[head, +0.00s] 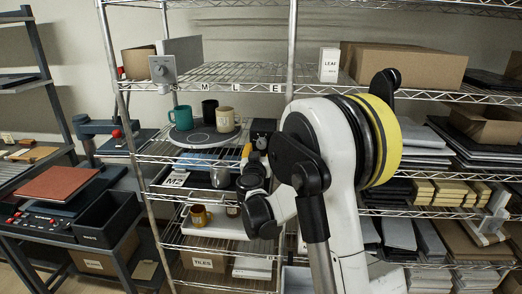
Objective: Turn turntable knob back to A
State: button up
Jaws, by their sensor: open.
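The turntable (204,136) is a flat grey disc on the wire shelf, with a teal mug (181,118), a black mug (209,111) and a cream mug (225,119) on it. Right of it stands a small black box (263,127) with a pale round knob (261,143) low on its front. The letter A and the knob's setting are too small to read. My gripper (252,162) is at the end of my arm, just below and in front of this box. It is open, with nothing seen in it. Its fingers are small and partly hidden, so I cannot tell whether they touch the knob.
A grey box with a dial (162,69) stands on the shelf above. A grey metal mug (220,176) is below the turntable, and a brown-yellow mug (199,216) is lower still. Shelf posts (291,50) and wire shelf edges surround my arm. A bench with a black bin (106,218) is at left.

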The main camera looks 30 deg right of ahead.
jog(key=shift+w+d, duration=0.35)
jog(key=shift+w, duration=0.15)
jog(key=c, duration=1.2)
